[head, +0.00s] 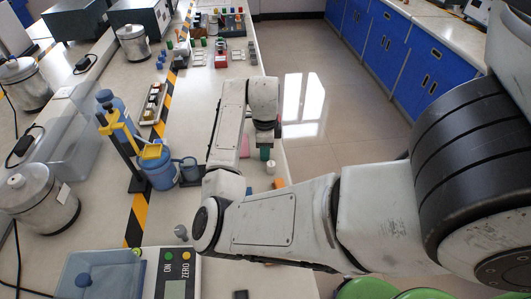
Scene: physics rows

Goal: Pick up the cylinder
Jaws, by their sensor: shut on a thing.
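My gripper (265,136) points down over the right part of the long white bench, at the end of my bent arm. It is small in the picture and its fingertips are hard to make out. A small green cylinder (264,154) shows right below it, and my gripper is shut on it. I cannot tell whether the cylinder touches the bench. A short white cylinder (271,167) stands just nearer, apart from the gripper.
An orange block (279,183) lies near the bench's right edge. Several small items crowd the far bench. Floor lies open to the right, before blue cabinets (390,60).

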